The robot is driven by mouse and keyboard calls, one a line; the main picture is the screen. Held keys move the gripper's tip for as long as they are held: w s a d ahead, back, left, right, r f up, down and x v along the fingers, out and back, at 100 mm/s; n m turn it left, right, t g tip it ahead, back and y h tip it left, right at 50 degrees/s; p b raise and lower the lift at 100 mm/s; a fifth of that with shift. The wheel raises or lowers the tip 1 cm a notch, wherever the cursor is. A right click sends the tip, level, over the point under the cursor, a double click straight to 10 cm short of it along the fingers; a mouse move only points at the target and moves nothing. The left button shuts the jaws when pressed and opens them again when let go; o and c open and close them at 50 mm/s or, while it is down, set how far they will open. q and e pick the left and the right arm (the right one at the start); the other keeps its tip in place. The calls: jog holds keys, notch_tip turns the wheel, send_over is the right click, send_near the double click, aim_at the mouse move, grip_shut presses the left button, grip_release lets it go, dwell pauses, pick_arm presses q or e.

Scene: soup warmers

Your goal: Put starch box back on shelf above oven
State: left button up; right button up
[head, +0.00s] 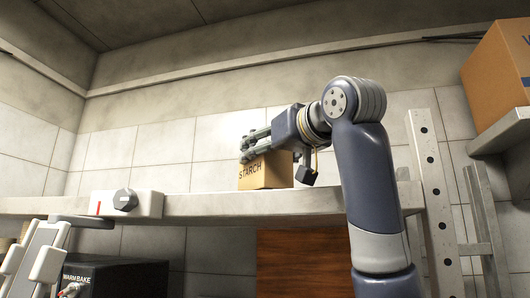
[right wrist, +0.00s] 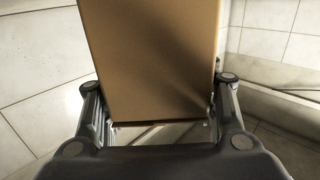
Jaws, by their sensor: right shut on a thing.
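The starch box (head: 266,172) is an orange-brown carton marked STARCH, upright at the long grey shelf (head: 250,203). Its base appears level with the shelf's top edge; I cannot tell whether it rests there or hangs just above. My right gripper (head: 253,145) is shut on the upper part of the box. In the right wrist view the starch box (right wrist: 155,60) fills the space between the fingers of my right gripper (right wrist: 157,95). The black oven (head: 115,278), marked WARM BAKE, is below the shelf at lower left.
A white control box with a dark knob (head: 125,199) is at the shelf's front, left of the starch box. A large carton (head: 500,75) stands on another shelf at upper right. A perforated metal upright (head: 432,185) is right of my arm. The shelf between knob and box looks clear.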

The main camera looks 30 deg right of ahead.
jog(key=shift+f, duration=0.1)
jog(key=o, duration=0.9)
jog(key=shift+f, duration=0.15)
jog(key=o, duration=0.4)
jog(key=shift+o, duration=0.2)
jog(key=shift+r, duration=0.25)
jog(key=shift+s+f, duration=0.1)
jog(key=shift+s, duration=0.25)
pick_arm(q)
jog(key=shift+w+f+b, duration=0.15)
jog(key=shift+f+b, duration=2.3)
pick_arm(e)
jog(key=s, duration=1.1)
jog(key=shift+a, duration=0.45)
jog(key=shift+s, duration=0.15)
